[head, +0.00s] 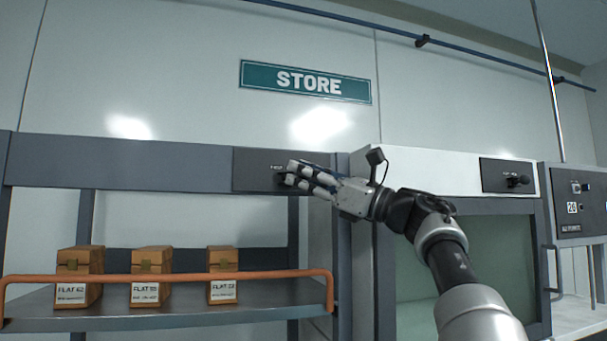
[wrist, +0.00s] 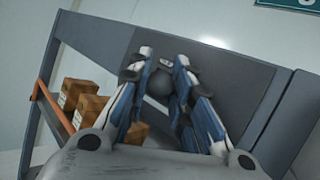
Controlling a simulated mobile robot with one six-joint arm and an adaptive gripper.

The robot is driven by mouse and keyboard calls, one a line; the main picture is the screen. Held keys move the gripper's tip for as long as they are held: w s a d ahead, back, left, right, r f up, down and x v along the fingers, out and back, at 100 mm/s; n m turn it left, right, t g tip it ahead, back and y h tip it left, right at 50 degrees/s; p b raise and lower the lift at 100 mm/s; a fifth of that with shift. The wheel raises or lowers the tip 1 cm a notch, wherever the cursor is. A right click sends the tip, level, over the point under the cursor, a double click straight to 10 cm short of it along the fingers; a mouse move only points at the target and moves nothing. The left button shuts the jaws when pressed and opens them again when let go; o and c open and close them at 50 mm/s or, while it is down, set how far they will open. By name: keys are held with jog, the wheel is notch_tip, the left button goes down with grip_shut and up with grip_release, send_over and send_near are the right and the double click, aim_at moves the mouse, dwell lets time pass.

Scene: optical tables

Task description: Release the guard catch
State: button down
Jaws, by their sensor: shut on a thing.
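The guard catch is a small dark knob (wrist: 160,82) on a dark grey panel (head: 256,170) set in the rack's upper beam. A small label sits just above it, too small to read in full. My gripper (head: 285,176) reaches in from the right at the panel, its fingers pointing left. In the wrist view my gripper (wrist: 162,68) has one finger on each side of the knob and is shut on it. The fingers hide most of the knob in the head view. An orange guard bar (head: 180,279) runs across the front of the shelf below.
Several wooden boxes labelled FLAT, one in the middle (head: 150,262), stand on the grey shelf (head: 110,318) behind the bar. A glass-fronted cabinet with another black knob (head: 518,181) stands right, beside a control box (head: 578,205). A STORE sign (head: 306,82) hangs above.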

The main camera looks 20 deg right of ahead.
jog(key=c, duration=1.5)
grip_release()
jog(key=shift+d, duration=0.2)
jog(key=shift+o, duration=0.5)
jog(key=shift+a, duration=0.1)
jog(key=shift+s, duration=0.1)
jog(key=v, duration=1.2)
jog(key=shift+a, duration=0.1)
